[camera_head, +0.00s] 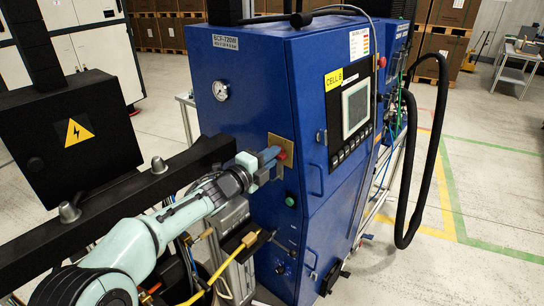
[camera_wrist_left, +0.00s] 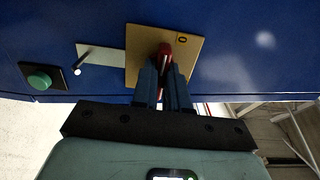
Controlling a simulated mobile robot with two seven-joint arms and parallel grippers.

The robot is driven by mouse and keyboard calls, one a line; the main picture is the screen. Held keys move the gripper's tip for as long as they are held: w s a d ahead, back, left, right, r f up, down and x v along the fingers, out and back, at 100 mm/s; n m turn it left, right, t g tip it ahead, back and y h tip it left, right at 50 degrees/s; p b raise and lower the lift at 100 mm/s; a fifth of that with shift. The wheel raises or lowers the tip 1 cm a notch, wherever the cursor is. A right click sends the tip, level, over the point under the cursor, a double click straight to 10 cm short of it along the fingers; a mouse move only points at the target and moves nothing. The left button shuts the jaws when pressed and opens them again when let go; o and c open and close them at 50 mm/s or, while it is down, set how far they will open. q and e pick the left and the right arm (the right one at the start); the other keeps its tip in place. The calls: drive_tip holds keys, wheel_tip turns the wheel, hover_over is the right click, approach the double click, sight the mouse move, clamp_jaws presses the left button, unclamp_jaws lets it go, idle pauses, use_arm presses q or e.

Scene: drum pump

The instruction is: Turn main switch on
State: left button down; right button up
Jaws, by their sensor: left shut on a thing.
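The main switch is a red handle (camera_head: 282,155) on a brass-coloured plate (camera_head: 286,141) on the side of the blue cabinet. In the left wrist view the red handle (camera_wrist_left: 166,48) stands out from the plate (camera_wrist_left: 199,48), and a "0" mark shows to its right. My left gripper (camera_wrist_left: 163,78) is shut on the red handle, with a dark finger on each side of it. In the head view the left gripper (camera_head: 272,156) reaches the plate from the left. The fingers hide part of the handle. My right gripper is not in view.
A green button (camera_head: 290,200) sits below the plate; it also shows in the left wrist view (camera_wrist_left: 39,80). A black beam (camera_head: 160,185) runs behind my left arm. A black box with a warning sign (camera_head: 78,132) stands left.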

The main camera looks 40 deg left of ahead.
use_arm(q)
drive_tip(key=shift+f+m+b, duration=0.1)
drive_tip(key=shift+m+b, duration=1.25)
drive_tip(key=shift+m, duration=0.55)
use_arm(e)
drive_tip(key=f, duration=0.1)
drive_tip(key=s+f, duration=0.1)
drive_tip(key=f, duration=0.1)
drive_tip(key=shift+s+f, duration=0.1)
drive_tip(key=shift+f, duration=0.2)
use_arm(q)
drive_tip(key=shift+b, duration=0.35)
drive_tip(key=shift+m+b, duration=1.2)
drive_tip(key=shift+m, duration=0.8)
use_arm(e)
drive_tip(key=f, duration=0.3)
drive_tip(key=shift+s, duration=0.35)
